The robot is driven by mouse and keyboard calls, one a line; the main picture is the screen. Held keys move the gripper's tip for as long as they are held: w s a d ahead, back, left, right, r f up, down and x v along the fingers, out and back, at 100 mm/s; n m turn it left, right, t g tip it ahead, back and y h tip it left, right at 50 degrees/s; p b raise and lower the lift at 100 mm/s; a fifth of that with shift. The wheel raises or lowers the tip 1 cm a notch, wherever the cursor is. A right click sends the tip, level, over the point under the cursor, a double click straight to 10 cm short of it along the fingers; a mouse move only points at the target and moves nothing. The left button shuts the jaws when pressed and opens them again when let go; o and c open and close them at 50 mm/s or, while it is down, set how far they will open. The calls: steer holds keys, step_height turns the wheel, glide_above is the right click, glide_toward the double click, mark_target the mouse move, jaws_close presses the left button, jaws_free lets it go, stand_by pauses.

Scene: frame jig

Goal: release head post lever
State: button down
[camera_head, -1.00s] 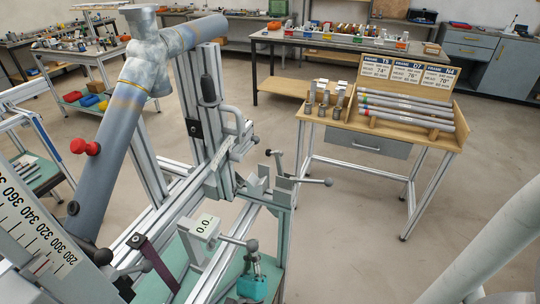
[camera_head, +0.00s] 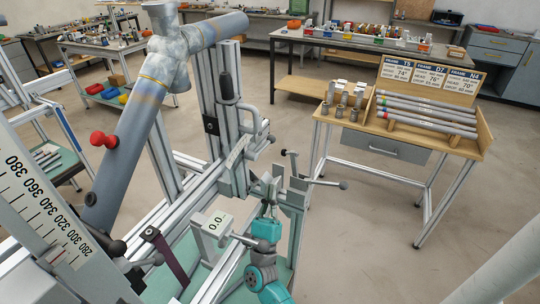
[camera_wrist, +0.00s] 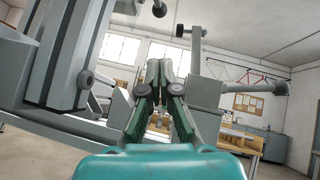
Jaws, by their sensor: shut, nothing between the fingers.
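My gripper (camera_head: 271,211) points upward at the near side of the frame jig, its teal wrist (camera_head: 266,231) below it. In the wrist view the dark fingers (camera_wrist: 160,70) are shut together with nothing between them. A ball-ended lever (camera_head: 328,184) sticks out to the right of a grey clamp block, up and right of my gripper; a matching one shows in the wrist view (camera_wrist: 262,87). A shorter upright lever (camera_head: 291,160) stands beside it. I cannot tell which is the head post lever. The fingertips appear apart from both levers.
A grey block with a 0.0 display (camera_head: 217,221) is close left of my gripper. A wooden bench (camera_head: 392,140) with tubes is at the right; floor between is clear.

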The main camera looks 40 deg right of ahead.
mark_target(262, 147)
steer(key=w+d+r, duration=0.3)
steer(key=r, duration=0.6)
steer(key=shift+w+d, duration=0.15)
steer(key=shift+w, duration=0.2)
